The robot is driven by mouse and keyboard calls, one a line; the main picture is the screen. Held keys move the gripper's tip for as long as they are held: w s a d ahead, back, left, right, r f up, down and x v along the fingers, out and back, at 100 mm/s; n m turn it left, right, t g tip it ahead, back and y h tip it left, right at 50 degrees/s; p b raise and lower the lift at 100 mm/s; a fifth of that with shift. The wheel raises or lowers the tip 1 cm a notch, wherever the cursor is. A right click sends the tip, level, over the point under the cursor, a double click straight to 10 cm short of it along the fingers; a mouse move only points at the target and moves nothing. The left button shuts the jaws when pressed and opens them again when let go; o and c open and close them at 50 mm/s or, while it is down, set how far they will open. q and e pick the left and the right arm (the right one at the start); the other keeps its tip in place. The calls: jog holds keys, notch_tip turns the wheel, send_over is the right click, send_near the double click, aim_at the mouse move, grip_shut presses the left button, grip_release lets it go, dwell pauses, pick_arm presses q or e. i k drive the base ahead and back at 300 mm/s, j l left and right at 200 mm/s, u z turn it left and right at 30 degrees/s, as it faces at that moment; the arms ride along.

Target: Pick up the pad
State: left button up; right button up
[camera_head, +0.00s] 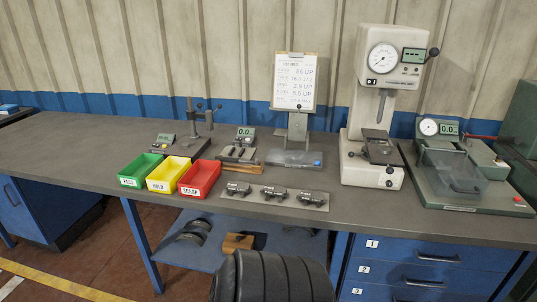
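Three small dark metal pieces that look like pads sit in a row on a flat grey strip (312,203) near the table's front edge: a left one (237,188), a middle one (275,194) and a right one (311,198). Another dark block (378,150) rests on the stage of the white dial tester (373,176), below its spindle. I cannot tell from this view which piece is the pad. Neither of my grippers is in view, and nothing is seen held.
Green (140,170), yellow (166,174) and red (199,179) bins stand left of the strip. A green gauge fixture (460,175) stands right. The workbench's left end (60,150) is clear.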

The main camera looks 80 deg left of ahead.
aim_at(273, 190)
jog(key=j+u, duration=0.1)
jog(key=u, duration=0.4)
jog(key=j+u, duration=0.15)
jog(key=u, duration=0.35)
jog(key=j+u, duration=0.15)
jog(key=u, duration=0.3)
jog(key=j+u, duration=0.15)
jog(key=u, duration=0.35)
jog(key=j+u, duration=0.1)
jog(key=u, duration=0.4)
